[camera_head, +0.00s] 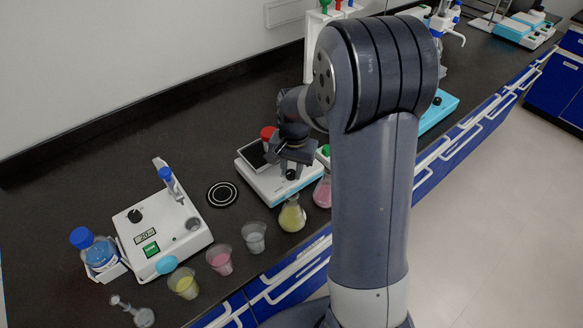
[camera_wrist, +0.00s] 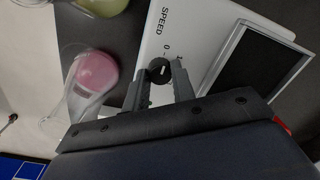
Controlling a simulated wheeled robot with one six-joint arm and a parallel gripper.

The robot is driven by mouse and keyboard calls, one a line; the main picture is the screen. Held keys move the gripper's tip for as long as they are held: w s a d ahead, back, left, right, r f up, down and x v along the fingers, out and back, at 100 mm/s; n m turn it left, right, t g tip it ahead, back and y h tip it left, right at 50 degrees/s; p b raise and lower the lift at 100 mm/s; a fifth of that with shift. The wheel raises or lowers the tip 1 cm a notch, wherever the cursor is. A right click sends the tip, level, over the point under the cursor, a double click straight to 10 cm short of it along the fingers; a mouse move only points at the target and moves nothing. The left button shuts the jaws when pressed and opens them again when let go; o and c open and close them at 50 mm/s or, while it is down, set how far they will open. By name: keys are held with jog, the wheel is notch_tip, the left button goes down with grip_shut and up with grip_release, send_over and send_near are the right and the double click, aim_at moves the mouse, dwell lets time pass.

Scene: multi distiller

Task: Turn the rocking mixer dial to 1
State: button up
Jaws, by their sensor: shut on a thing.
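The rocking mixer (camera_head: 262,183) is a white box with a dark tray on top, and it stands on the black bench. In the wrist view its white front panel (camera_wrist: 190,22) carries the word SPEED and the marks 0 and 1. The small black dial (camera_wrist: 159,66) sits beside these marks, with a short white line on its face. The dial also shows in the head view (camera_head: 291,174). My gripper (camera_wrist: 160,78) is shut on the dial, one finger on each side. In the head view my gripper (camera_head: 292,160) is at the mixer's front.
A flask of yellow liquid (camera_head: 292,216) and a flask of pink liquid (camera_wrist: 97,72) stand close to the mixer's front. Several beakers and a white stirrer device (camera_head: 160,236) stand to the left. A red cap (camera_head: 268,132) shows behind the mixer.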

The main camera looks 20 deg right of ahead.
aim_at(292, 174)
jog(key=shift+m, duration=0.4)
jog(key=m, duration=0.3)
jog(key=shift+m, duration=0.3)
jog(key=shift+m+b, duration=0.35)
jog(key=shift+m, duration=1.85)
jog(key=o, duration=1)
jog(key=r, duration=1.1)
jog(key=shift+s, duration=0.3)
